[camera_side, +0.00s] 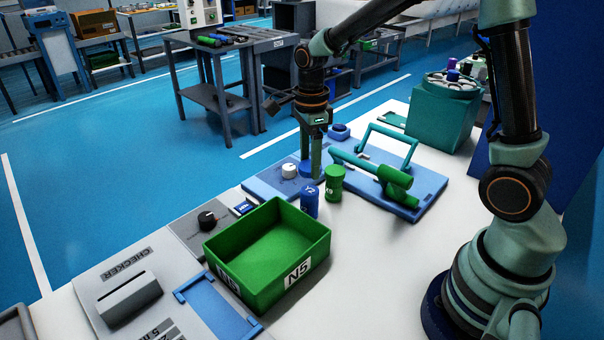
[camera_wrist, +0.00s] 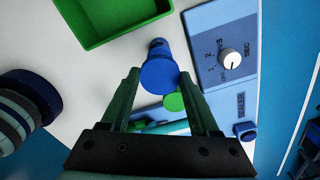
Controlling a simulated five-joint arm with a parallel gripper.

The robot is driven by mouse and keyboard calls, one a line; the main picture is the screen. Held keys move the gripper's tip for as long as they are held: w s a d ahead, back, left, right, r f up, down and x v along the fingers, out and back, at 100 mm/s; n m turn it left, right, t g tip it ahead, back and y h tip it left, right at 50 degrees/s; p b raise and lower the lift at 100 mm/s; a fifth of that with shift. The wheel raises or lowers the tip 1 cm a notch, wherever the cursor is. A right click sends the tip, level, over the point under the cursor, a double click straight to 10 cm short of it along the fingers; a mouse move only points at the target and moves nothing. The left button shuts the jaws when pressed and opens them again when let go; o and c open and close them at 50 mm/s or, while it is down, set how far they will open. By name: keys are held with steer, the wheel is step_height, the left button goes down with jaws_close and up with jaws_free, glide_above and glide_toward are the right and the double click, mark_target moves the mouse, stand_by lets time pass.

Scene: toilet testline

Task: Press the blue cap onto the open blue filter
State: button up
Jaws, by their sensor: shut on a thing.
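My gripper (camera_side: 312,168) reaches down over the bench, its fingertips just behind and above the blue filter (camera_side: 309,202). The filter stands upright on the white bench and has a pale label. In the wrist view my gripper (camera_wrist: 160,82) has the round blue cap (camera_wrist: 160,76) between its fingertips and is shut on it. Part of the blue filter's body (camera_wrist: 157,45) shows just beyond the cap. The cap hides the filter's top there, so I cannot tell whether they touch.
A green filter (camera_side: 334,184) stands close to the right of the blue one. The green bin marked N5 (camera_side: 318,250) is in front. A blue fixture (camera_side: 430,192) with a teal handle lies to the right, and a knob panel (camera_side: 262,186) to the left.

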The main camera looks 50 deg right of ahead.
mark_target(309, 190)
steer(key=shift+f, duration=2.2)
steer(key=shift+f, duration=0.2)
stand_by(0.5)
steer(key=o, duration=1.4)
steer(key=shift+r, duration=3.5)
